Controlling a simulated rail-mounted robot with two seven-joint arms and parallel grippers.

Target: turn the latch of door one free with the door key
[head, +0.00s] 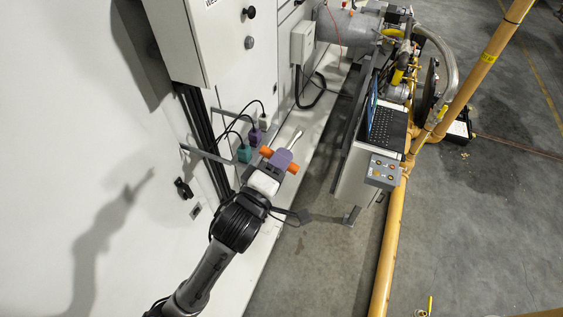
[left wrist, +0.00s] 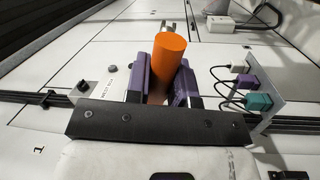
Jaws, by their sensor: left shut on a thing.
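My left gripper (head: 279,160) has purple fingers and is shut on the door key. The key's orange handle (head: 292,168) sticks out on both sides of the fingers, and its pale metal shaft (head: 296,136) points away up and to the right, in free air. In the left wrist view the orange handle (left wrist: 170,62) stands between the purple fingers (left wrist: 163,88). The latch of door one cannot be made out for sure; a black handle (head: 183,188) sits on the white wall panel. A figure "1" (left wrist: 38,150) is marked on a panel in the left wrist view. My right gripper is not in view.
Teal (head: 244,153) and purple plugs (head: 254,137) with black cables sit on a bracket near the gripper. A grey cabinet (head: 190,40) juts from the wall.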

